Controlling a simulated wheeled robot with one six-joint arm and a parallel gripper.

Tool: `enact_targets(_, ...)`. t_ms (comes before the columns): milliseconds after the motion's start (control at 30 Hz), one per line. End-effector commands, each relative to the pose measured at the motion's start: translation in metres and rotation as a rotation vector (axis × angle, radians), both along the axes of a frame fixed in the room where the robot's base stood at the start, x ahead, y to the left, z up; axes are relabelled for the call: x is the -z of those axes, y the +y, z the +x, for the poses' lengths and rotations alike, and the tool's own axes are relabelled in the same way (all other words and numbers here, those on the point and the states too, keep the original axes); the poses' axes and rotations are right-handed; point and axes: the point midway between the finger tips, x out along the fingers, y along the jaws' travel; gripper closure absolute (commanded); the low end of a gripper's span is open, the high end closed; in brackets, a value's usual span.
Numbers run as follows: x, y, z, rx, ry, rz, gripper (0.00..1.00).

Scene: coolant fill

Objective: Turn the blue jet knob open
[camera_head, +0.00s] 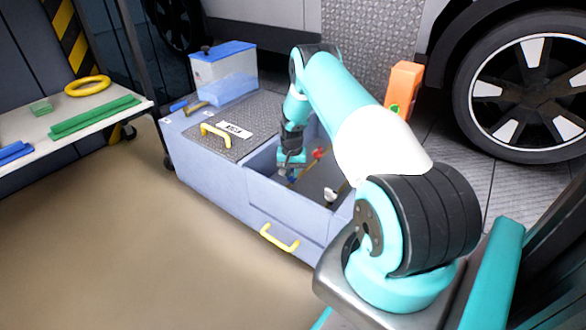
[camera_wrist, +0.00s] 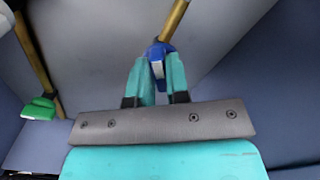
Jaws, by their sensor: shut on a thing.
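The blue jet knob (camera_wrist: 158,58) sits on a brass-coloured pipe in the wrist view. My gripper (camera_wrist: 157,75) is shut on it, with one teal finger on each side of the knob. In the head view my gripper (camera_head: 291,160) reaches down into the open bay of the blue-grey cart (camera_head: 290,222), and the blue knob cannot be made out there. Whether the knob stands open or closed cannot be told.
A green knob (camera_wrist: 38,108) on another brass pipe is at the left of the wrist view. A red knob (camera_head: 318,154) is in the bay beside my gripper. The bay walls are close around. A lid with a yellow handle (camera_head: 215,134) and a translucent tank (camera_head: 222,75) are left.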

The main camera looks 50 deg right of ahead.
Motion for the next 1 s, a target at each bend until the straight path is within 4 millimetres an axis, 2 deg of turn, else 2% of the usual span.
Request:
enact_targets(500, -0.0011, 0.0008, 0.0025, 0.427, 0.000, 0.000, 1.00)
enact_targets(1000, -0.0007, 0.0014, 0.0038, 0.579, 0.000, 0.000, 1.00)
